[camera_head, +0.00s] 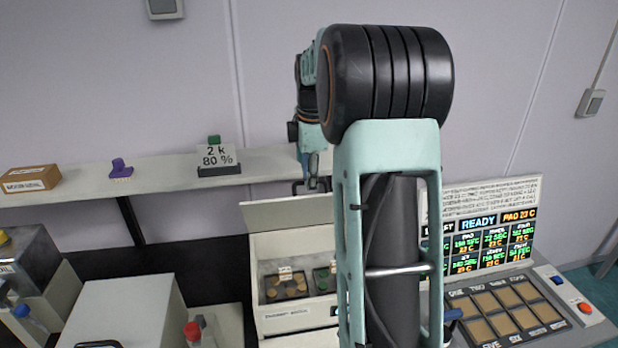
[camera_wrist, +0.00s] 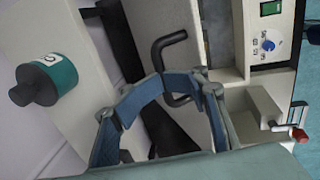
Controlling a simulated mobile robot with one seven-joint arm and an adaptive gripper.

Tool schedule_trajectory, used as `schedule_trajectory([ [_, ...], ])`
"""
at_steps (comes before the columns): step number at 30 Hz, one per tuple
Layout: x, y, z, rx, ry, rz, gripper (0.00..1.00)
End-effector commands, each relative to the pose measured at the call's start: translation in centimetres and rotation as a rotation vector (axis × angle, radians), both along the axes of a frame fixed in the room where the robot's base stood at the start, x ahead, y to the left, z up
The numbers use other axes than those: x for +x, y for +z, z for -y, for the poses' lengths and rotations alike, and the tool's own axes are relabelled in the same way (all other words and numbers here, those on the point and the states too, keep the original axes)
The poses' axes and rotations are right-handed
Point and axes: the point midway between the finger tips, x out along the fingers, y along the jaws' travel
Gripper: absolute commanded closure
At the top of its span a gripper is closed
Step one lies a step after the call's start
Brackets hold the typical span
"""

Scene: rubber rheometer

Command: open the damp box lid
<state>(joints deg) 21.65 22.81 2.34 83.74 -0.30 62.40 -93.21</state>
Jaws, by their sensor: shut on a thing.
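The damp box (camera_head: 290,318) is a pale box in the middle of the head view. My gripper (camera_head: 313,184) is at the lid's upper edge, shut on the black lid handle (camera_head: 298,187). In the wrist view the bent black handle (camera_wrist: 168,42) runs between the blue fingers of my gripper (camera_wrist: 168,92). My arm hides the right part of the box and lid.
A shelf (camera_head: 70,197) runs behind, close to my gripper, with a sign reading 80 % (camera_head: 217,160), a purple item (camera_head: 120,169) and a carton (camera_head: 30,179). A lit READY display (camera_head: 480,240) and a console with sample pads (camera_head: 505,310) stand at right.

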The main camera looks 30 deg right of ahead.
Motion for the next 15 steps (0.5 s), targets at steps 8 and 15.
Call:
schedule_trajectory([
  [8,0.5,0.5,0.1,-0.001,0.001,0.002,0.74],
  [15,1.7,1.8,0.5,-0.001,0.001,0.003,0.74],
])
